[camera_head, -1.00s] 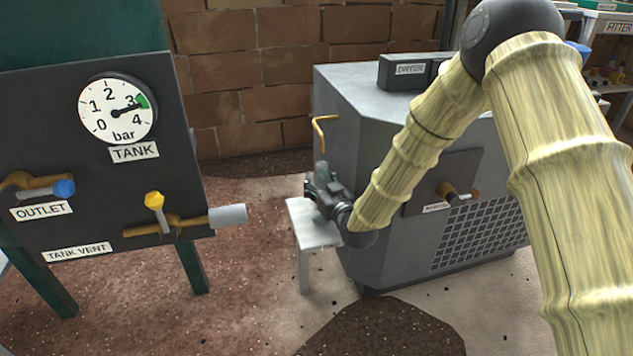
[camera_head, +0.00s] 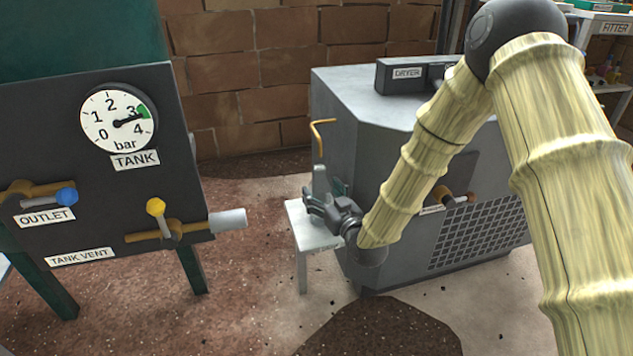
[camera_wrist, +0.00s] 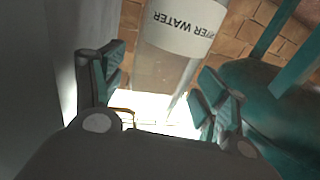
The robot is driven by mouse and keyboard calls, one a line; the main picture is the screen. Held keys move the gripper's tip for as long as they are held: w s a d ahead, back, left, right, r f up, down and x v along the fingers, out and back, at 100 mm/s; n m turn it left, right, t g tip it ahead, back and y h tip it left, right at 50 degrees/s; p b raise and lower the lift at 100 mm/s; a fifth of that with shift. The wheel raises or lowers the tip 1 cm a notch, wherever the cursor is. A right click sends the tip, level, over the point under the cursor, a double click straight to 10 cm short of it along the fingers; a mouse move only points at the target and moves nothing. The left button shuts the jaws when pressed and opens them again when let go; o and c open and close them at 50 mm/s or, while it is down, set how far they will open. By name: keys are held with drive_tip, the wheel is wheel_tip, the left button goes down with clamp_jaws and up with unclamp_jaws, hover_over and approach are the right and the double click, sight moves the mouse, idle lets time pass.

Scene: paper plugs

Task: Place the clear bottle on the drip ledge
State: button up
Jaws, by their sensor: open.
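The clear bottle (camera_head: 320,180) is a small greyish shape in the head view. It appears to stand on the drip ledge (camera_head: 300,218), a small white stand beside the dryer, below a bent yellow pipe (camera_head: 320,130). My gripper (camera_head: 322,205) is low at the bottle and hides its lower part. In the wrist view, the bottle (camera_wrist: 168,72) shows between the two spread fingers, its white label (camera_wrist: 187,25) reading upside down, partly "ER WATER". My gripper (camera_wrist: 160,88) is open, with a gap beside the bottle. Whether a finger touches it I cannot tell.
The grey dryer (camera_head: 372,125) stands close to the right of the ledge. At the left, the tank panel (camera_head: 60,135) carries a gauge, valves and a grey pipe end (camera_head: 228,219) pointing towards the ledge. The floor between them is clear.

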drive_tip(key=p+v, duration=0.2)
drive_tip(key=v, duration=0.5)
drive_tip(key=shift+f, duration=0.1)
drive_tip(key=s+d+f+m+g+h, duration=0.2)
drive_tip(key=s+d+f+g+h, duration=0.3)
drive_tip(key=s+f, duration=0.6)
drive_tip(key=s+d+f+m+g, duration=0.1)
drive_tip(key=s+d+f+g, duration=0.2)
drive_tip(key=s+d+f, duration=0.75)
drive_tip(key=s+d+f+m+g+h, duration=0.1)
drive_tip(key=s+f+g, duration=0.3)
drive_tip(key=s, duration=0.7)
drive_tip(key=s+d+f+m+g+h, duration=0.2)
drive_tip(key=s+f, duration=0.4)
drive_tip(key=s, duration=0.4)
drive_tip(key=shift+s+d+g, duration=0.4)
drive_tip(key=shift+d+g, duration=0.5)
